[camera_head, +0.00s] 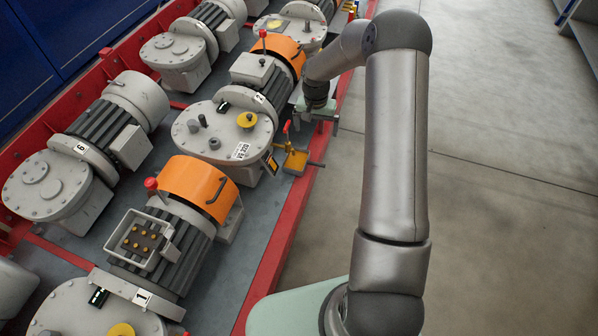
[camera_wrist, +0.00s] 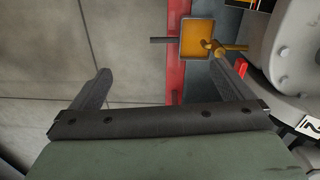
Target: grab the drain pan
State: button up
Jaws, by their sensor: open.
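The drain pan, a small yellow-orange square tray (camera_head: 296,161) with a dark handle, sits at the red rail's inner edge beside the middle machine. Its handle points right over the rail. In the wrist view the pan (camera_wrist: 197,42) is at the top, right of centre, with its handle pointing left. My gripper (camera_head: 317,127) is above and beyond the pan in the head view. In the wrist view my gripper (camera_wrist: 159,68) is open with nothing between its fingers. The right fingertip appears close to the pan's lower right corner; the height gap cannot be told.
A yellow tap with a red lever (camera_head: 286,127) stands close by the pan. Grey machines with orange covers (camera_head: 200,187) fill the bed left of the red rail (camera_head: 275,250). The concrete floor (camera_head: 500,200) right of my arm is clear.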

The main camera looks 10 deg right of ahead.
jog(key=m+b, duration=0.1)
jog(key=b, duration=0.1)
send_over(306, 164)
jog(key=s+d, duration=0.3)
notch_tip(306, 164, down, 8)
notch_tip(306, 164, down, 16)
jog(key=b, duration=0.6)
jog(key=shift+w+f, duration=0.2)
grip_shut()
